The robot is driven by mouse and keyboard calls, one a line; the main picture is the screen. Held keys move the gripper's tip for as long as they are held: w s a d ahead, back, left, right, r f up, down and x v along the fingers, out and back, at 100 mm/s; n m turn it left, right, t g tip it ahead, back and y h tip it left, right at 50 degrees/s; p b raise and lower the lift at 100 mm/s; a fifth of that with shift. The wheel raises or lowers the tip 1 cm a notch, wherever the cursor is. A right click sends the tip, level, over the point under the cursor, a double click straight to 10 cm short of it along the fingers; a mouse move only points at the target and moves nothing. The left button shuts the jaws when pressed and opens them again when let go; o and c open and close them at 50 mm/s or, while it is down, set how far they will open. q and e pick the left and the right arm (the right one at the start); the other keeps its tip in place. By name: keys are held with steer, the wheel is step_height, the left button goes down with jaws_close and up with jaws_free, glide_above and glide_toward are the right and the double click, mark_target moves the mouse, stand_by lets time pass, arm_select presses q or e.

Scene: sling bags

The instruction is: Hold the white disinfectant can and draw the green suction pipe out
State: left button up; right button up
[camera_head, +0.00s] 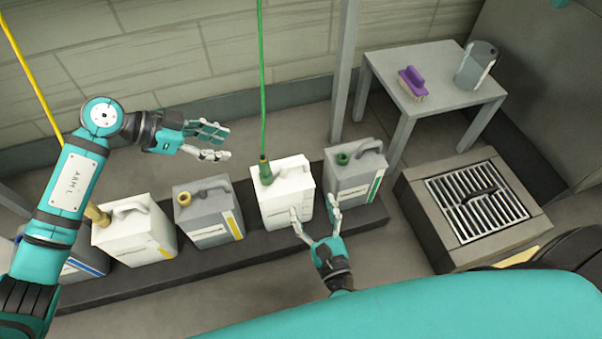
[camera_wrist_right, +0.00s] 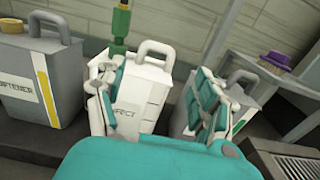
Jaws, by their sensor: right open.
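The white disinfectant can (camera_head: 284,200) stands upright on the dark low plinth, between two grey cans. In the right wrist view the white can (camera_wrist_right: 140,95) shows part of its label, "FECT". The green suction pipe (camera_head: 262,90) hangs straight down and ends in a green fitting (camera_head: 265,171) in the can's neck; the fitting also shows in the right wrist view (camera_wrist_right: 119,45). My right gripper (camera_head: 316,211) is open, in front of the can's lower right side; contact cannot be told. My left gripper (camera_head: 228,142) is open and empty, left of the pipe and above the cans.
A grey can with a yellow stripe (camera_head: 207,212) stands left, a grey can with a green stripe (camera_head: 355,175) right. Another white can (camera_head: 135,235) has a yellow pipe (camera_head: 35,75). A table (camera_head: 425,95) holds a purple brush (camera_head: 412,82) and a jug (camera_head: 477,65). A drain grate (camera_head: 478,203) lies right.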

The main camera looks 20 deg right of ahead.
mark_target(295, 161)
steer(key=w, duration=1.4)
steer(key=shift+w, duration=0.1)
